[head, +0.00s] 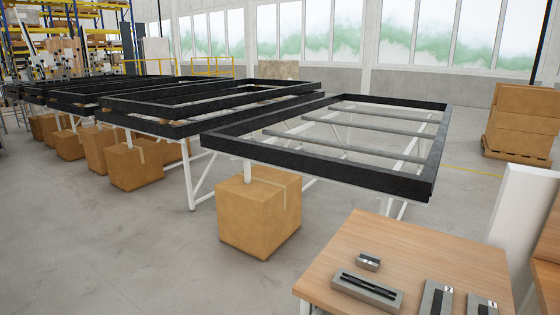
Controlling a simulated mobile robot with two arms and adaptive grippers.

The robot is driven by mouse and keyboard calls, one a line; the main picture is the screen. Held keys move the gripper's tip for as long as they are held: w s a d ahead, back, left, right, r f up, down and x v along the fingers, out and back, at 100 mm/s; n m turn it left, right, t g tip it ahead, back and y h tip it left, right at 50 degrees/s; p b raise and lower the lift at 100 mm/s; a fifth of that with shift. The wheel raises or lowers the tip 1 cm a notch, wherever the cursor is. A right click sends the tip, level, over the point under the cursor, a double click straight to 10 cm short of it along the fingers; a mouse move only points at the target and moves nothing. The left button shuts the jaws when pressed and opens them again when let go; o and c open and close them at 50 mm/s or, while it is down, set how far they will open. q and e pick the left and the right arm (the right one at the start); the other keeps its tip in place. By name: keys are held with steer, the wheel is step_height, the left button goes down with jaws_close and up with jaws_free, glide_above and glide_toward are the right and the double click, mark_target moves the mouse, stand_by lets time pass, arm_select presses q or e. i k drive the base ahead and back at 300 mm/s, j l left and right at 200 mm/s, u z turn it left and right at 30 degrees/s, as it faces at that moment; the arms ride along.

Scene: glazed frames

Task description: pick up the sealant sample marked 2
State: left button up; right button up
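The sealant sample marked 2 (437,299) is a grey block with a dark strip and a small white label reading 2. It lies at the front of the wooden table (405,255) at the lower right, cut off by the bottom edge of the picture. To its right lies a similar grey sample marked 1 (482,304), also cut off. Neither of my grippers shows in the head view.
A grey block with two dark strips (367,292) and a smaller grey block (368,262) lie left of the sample. Black frames on white stands (330,150) and a cardboard box (260,215) stand beyond the table. Open grey floor (180,265) lies to the left.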

mark_target(366, 261)
steer(key=i+j+u, duration=0.1)
steer(key=j, duration=0.25)
steer(key=i+j+u, duration=0.2)
steer(key=i+j, duration=0.2)
steer(key=j, duration=0.2)
steer(key=i+j, duration=0.3)
steer(key=i, duration=0.2)
steer(key=i+j, duration=0.3)
steer(key=i, duration=0.2)
steer(key=i+j+z, duration=0.1)
steer(key=i+j, duration=0.2)
steer(key=i, duration=0.2)
steer(key=i+l+z, duration=0.1)
steer(key=i+z, duration=0.2)
steer(key=z, duration=0.2)
steer(key=i+z, duration=0.45)
steer(key=i+j+z, duration=0.15)
steer(key=z, duration=0.35)
steer(key=i+j+z, duration=0.3)
steer(key=z, duration=0.15)
